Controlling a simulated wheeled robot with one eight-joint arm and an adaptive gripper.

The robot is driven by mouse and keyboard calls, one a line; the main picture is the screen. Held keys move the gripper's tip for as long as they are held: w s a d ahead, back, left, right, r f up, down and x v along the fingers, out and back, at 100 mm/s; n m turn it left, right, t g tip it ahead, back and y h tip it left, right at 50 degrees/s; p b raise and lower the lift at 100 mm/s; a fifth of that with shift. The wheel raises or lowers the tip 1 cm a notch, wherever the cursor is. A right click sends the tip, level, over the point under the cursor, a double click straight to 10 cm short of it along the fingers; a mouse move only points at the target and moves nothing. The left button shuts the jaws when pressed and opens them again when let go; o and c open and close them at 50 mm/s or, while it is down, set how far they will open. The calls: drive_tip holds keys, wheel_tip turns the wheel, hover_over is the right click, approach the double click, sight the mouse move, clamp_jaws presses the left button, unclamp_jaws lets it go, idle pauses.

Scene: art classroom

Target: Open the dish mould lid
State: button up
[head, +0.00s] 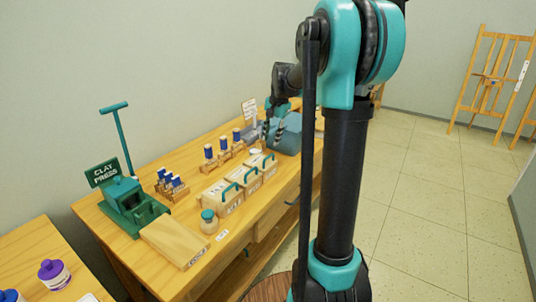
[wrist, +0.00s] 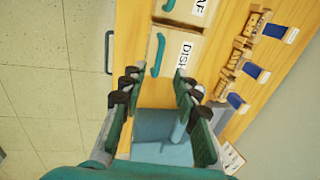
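The dish mould is a pale wooden box marked DISH (wrist: 168,75) with a teal handle (wrist: 157,54) on its lid; the lid looks shut. In the head view it appears to be the farthest of three such boxes (head: 265,160). My gripper (wrist: 157,84) is open and empty, its two fingers spread apart. In the wrist view the fingertips lie just short of the handle, towards the lower edge of the box. In the head view my gripper (head: 272,128) is above the far part of the table, partly hidden by my arm.
A blue-grey box (wrist: 160,148) stands beside the dish mould, below my fingers. A second mould with a partly visible label (wrist: 180,12) adjoins it. Blue-topped tools in wooden racks (head: 222,157) line the wall side. A green clay press (head: 130,205) stands at the near end.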

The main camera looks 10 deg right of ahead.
sight(268, 158)
drive_tip(key=f, duration=0.5)
drive_tip(key=w+a+f, duration=0.1)
drive_tip(key=f, duration=0.2)
drive_tip(key=shift+a, duration=0.1)
drive_tip(key=shift+c, duration=0.6)
clamp_jaws()
